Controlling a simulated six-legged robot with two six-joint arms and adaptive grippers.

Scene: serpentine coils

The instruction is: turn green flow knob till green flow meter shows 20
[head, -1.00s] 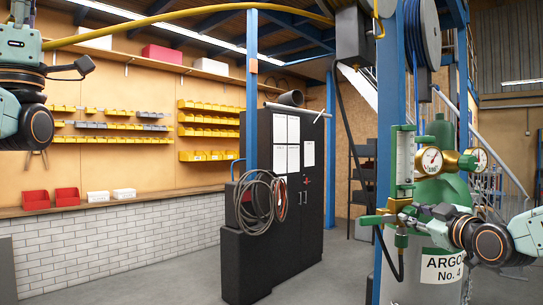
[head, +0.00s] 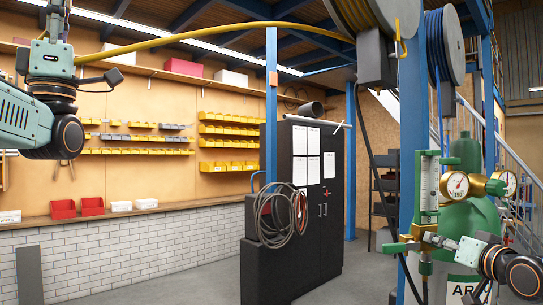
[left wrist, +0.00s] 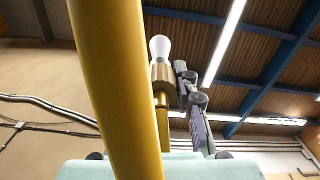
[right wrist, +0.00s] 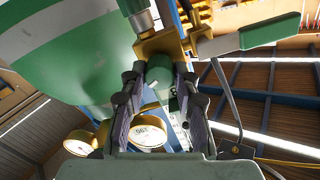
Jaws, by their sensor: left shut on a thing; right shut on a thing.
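The flow meter (head: 430,185), an upright clear tube with green ends, stands left of the brass gauges on the green argon cylinder (head: 467,222). I cannot read its level. My right gripper (head: 440,240) reaches in from the right below the tube. In the right wrist view its fingers (right wrist: 160,100) are shut on the green flow knob (right wrist: 160,70), in front of a brass body (right wrist: 163,44). My left gripper, mostly cut off at the head view's top left, shows in the left wrist view (left wrist: 178,100), shut on a brass fitting (left wrist: 161,82) with a white tip.
A yellow hose (head: 200,42) arches from my left arm to the reel and crosses close before the left wrist camera (left wrist: 118,90). A black cabinet (head: 318,235) stands mid-view.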

